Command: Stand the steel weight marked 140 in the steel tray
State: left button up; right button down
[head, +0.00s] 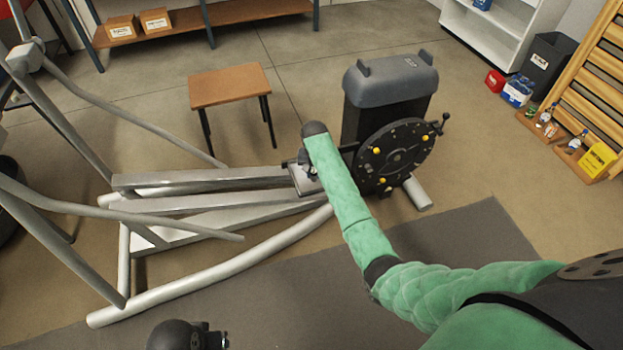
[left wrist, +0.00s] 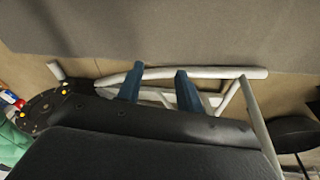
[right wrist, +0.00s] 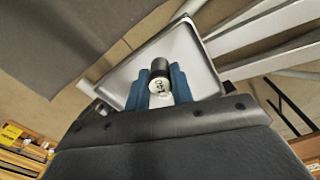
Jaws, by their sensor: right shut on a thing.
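The steel weight (right wrist: 160,87) is a short cylinder with a dark side and a pale end face marked 140. My right gripper (right wrist: 158,72) is shut on it, one blue finger on each side. The steel tray (right wrist: 201,62), a shallow pale box, lies beneath and around the weight in the right wrist view. Whether the weight touches the tray floor I cannot tell. My left gripper (left wrist: 160,71) is open and empty, over the floor.
An elliptical machine (head: 215,178) with long grey rails fills the left and middle; its black disc (head: 396,156) stands close right of the tray. A small wooden table (head: 230,86) is behind. A dark mat (head: 455,250) lies in front, clear.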

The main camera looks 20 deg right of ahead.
jog(key=shift+w+a+f, duration=0.25)
jog(key=shift+a+f, duration=0.05)
jog(key=shift+a, duration=0.05)
notch_tip(320, 180, down, 2)
jog(key=shift+f+p, duration=0.25)
jog(key=shift+p, duration=0.05)
jog(key=shift+f, duration=0.7)
jog(key=c, duration=1.6)
grip_release()
jog(key=shift+c, duration=0.2)
jog(key=o, duration=0.4)
pick_arm(q)
jog(key=shift+a+f, duration=0.15)
jog(key=shift+f, duration=0.1)
pick_arm(e)
jog(key=shift+o, duration=0.2)
